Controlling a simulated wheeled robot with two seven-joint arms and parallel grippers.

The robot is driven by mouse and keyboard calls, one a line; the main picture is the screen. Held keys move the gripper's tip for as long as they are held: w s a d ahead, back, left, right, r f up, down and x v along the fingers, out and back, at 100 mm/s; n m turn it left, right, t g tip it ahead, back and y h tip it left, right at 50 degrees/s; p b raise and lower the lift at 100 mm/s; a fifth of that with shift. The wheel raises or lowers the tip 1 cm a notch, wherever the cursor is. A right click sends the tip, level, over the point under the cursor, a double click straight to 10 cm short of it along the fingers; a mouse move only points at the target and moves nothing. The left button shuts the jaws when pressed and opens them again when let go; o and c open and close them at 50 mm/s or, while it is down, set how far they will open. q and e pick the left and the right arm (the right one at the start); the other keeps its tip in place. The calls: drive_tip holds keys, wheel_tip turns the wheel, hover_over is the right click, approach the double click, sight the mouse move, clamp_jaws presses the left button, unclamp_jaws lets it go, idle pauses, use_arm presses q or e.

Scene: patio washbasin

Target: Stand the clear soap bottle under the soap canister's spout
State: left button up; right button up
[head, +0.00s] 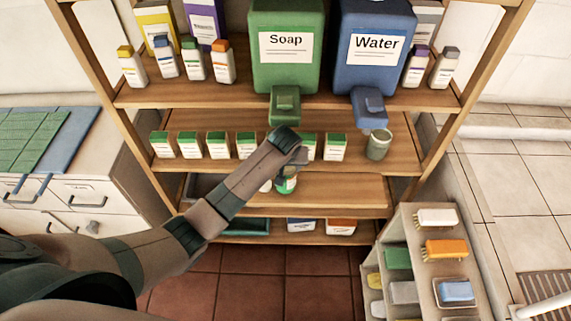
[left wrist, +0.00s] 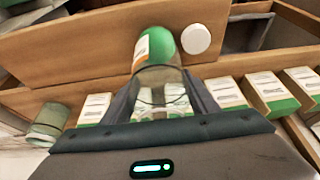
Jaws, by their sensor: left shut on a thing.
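The green soap canister (head: 287,50) stands on the upper shelf, its boxy spout (head: 285,106) hanging over the front edge. My left gripper (head: 290,168) is below and in front of that spout. In the left wrist view the gripper (left wrist: 160,101) is shut on the clear soap bottle (left wrist: 158,82), with a finger on each side. In the head view the arm mostly hides the bottle. A green part with a white and orange label (left wrist: 155,46) shows just beyond the clear wall; I cannot tell whether it belongs to the bottle. My right gripper is not in view.
A blue water canister (head: 375,45) stands right of the soap canister. A clear jar (head: 379,145) stands below its spout. Green-topped boxes (head: 190,145) line the middle shelf. A white round cap (left wrist: 196,39) lies near the bottle. A brush rack (head: 408,225) is at right.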

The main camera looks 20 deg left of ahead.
use_arm(q)
drive_tip(key=shift+s, duration=0.1)
idle(0.3)
drive_tip(key=o, duration=1.1)
drive_tip(key=shift+f, duration=0.15)
drive_tip(key=s+d+r+b, duration=0.1)
drive_tip(key=s, duration=0.3)
drive_tip(key=s+d+r+b, duration=0.1)
drive_tip(key=s+b, duration=0.1)
drive_tip(key=s, duration=0.2)
drive_tip(key=s+d+r+b, duration=0.1)
drive_tip(key=s+b, duration=0.1)
drive_tip(key=s, duration=0.2)
drive_tip(key=shift+s+d, duration=0.3)
